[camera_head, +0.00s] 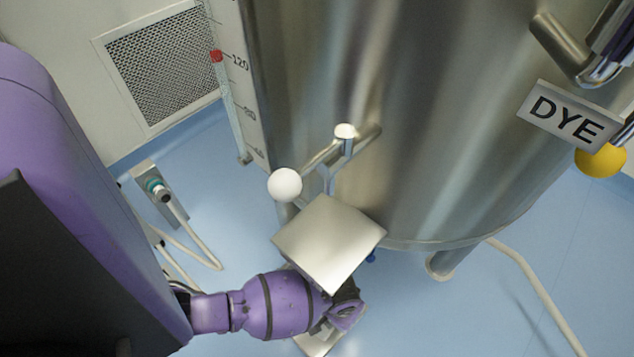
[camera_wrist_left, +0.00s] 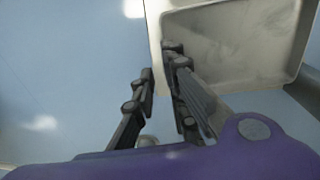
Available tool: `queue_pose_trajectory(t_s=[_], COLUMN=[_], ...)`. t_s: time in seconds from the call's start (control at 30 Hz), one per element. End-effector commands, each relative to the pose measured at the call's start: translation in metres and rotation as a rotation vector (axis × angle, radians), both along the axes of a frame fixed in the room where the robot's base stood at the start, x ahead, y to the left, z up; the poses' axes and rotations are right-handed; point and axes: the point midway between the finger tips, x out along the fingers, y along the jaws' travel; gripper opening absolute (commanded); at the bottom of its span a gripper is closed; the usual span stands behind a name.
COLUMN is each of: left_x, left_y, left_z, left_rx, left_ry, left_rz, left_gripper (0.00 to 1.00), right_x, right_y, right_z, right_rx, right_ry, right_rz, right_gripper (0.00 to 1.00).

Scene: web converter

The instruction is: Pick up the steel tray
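The steel tray (camera_wrist_left: 245,45) fills the upper right of the left wrist view, a shallow pale metal pan with raised walls. In the head view only a small light part of it (camera_head: 318,344) seems to show below my left gripper; the rest is hidden. My left gripper (camera_head: 345,311) reaches in from the left. In the left wrist view its dark fingers (camera_wrist_left: 158,62) are apart at the tray's left wall, one outside and one over the rim. The fingers look open, with no clear grip on the wall. My right gripper is not in view.
A large steel tank (camera_head: 430,110) stands behind. A blank metal plate (camera_head: 328,243) and a tap with a white ball (camera_head: 285,184) overhang my gripper. A DYE sign (camera_head: 570,118) is at right. Cables (camera_head: 190,240) lie on the blue floor at left.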

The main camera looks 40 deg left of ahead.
Motion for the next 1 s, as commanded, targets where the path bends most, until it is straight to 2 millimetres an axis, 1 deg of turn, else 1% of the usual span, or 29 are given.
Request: queue_pose_trajectory(t_s=[0.03,0.13,0.27,0.4,0.57,0.73,0.83,0.9,1.0], left_x=[0.01,0.025,0.033,0.032,0.031,0.025,0.026,0.026,0.027], left_y=[0.002,0.005,0.007,0.007,0.008,0.009,0.008,0.008,0.008], left_z=[-0.018,-0.026,-0.034,-0.049,-0.061,-0.087,-0.101,-0.105,-0.104], left_rx=[0.017,0.04,0.053,0.054,0.053,0.054,0.052,0.052,0.052], left_ry=[0.015,0.027,0.034,0.035,0.033,0.035,0.033,0.032,0.03], left_rz=[0.003,0.015,0.022,0.023,0.022,0.021,0.022,0.022,0.022], left_gripper=[0.12,0.12,0.12,0.12,0.12,0.12,0.12,0.12,0.12], right_x=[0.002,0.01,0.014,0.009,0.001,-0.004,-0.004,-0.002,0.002], right_y=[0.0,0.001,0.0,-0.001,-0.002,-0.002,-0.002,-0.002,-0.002], right_z=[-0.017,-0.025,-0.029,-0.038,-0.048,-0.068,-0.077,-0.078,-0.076], right_rx=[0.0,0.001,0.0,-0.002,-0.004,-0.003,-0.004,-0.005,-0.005], right_ry=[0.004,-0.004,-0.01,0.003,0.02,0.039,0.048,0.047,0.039], right_rz=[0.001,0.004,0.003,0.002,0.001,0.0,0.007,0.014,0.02], right_gripper=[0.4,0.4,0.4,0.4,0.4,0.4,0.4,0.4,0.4])
